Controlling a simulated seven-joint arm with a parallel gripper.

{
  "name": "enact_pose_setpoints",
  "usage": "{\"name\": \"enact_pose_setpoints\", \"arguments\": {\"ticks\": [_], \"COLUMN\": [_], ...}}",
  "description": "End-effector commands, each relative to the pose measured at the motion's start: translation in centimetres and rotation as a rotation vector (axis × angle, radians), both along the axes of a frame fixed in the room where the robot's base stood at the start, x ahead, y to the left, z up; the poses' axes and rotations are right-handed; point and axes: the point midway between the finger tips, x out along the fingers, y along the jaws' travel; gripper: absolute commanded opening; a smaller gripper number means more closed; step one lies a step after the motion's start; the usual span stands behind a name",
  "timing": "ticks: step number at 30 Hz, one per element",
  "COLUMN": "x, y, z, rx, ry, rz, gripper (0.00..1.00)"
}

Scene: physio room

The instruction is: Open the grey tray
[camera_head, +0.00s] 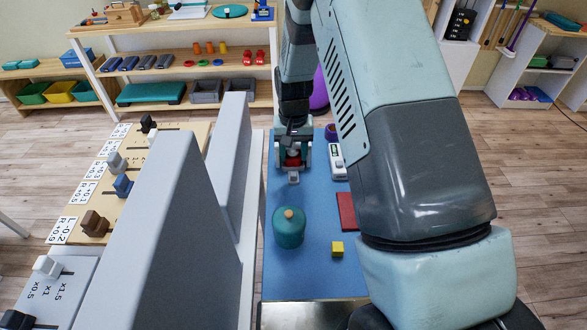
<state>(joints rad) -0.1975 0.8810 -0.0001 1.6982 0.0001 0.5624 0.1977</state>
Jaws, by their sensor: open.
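My gripper (292,158) is open above the far part of the blue tabletop (300,265), its two fingers pointing down. A red thing shows between or just behind the fingers; I cannot tell if they touch it. A small light grey block (293,178) sits just in front of the gripper. I cannot make out for sure which thing is the grey tray. Grey bins (207,91) stand on the back shelf, well beyond the gripper. My arm hides much of the right side.
On the blue top are a teal lidded pot (289,229), a yellow cube (337,249), a red flat block (346,211), a white device (337,161) and a purple ring (331,132). Tall grey panels (165,240) and a slider board (98,205) stand left.

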Motion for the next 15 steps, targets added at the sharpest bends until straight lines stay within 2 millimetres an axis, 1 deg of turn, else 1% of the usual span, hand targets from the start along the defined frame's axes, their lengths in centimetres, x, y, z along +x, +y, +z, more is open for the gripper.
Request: {"name": "enact_pose_setpoints", "arguments": {"ticks": [1,6,10,15], "x": [-0.1,-0.1,-0.1,0.0], "y": [0.0,0.0,0.0,0.0], "z": [-1.2,-4.3,-6.1,-7.2], "rx": [-0.001,0.0,0.0,0.0], "ry": [0.004,0.003,0.002,0.001], "rz": [0.0,0.0,0.0,0.0], "gripper": [0.47,0.47,0.47,0.47]}}
